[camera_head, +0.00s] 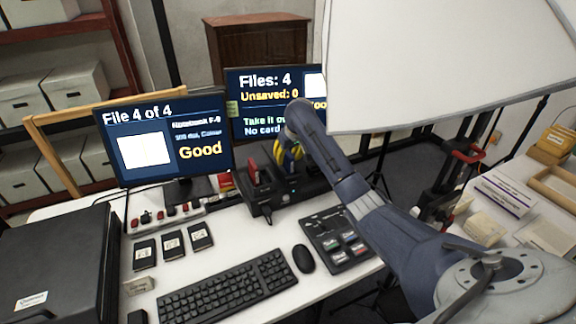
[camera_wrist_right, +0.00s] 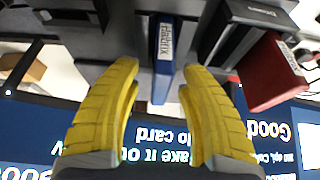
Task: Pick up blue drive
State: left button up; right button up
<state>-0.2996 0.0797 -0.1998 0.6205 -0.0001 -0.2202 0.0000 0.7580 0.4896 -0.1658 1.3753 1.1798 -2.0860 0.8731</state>
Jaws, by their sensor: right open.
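The blue drive (camera_wrist_right: 163,58) stands in a slot of the black dock in the right wrist view, its white label facing the camera. My right gripper (camera_wrist_right: 158,85) is open, with one yellow finger on each side of the drive's near end. Gaps show between the fingers and the drive. In the head view, my right gripper (camera_head: 288,152) is over the dock (camera_head: 292,188), and it mostly hides the blue drive there. A red drive (camera_head: 253,171) stands in the dock to the left; it also shows in the right wrist view (camera_wrist_right: 272,72). My left gripper is not in view.
Two monitors (camera_head: 165,138) stand behind the dock. A keyboard (camera_head: 228,287), a mouse (camera_head: 303,259), a card tray (camera_head: 340,240) and several black cards (camera_head: 172,244) lie on the white desk. A large white panel (camera_head: 440,60) hangs at the upper right.

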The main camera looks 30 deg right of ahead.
jog(key=shift+x, duration=1.3)
grip_shut()
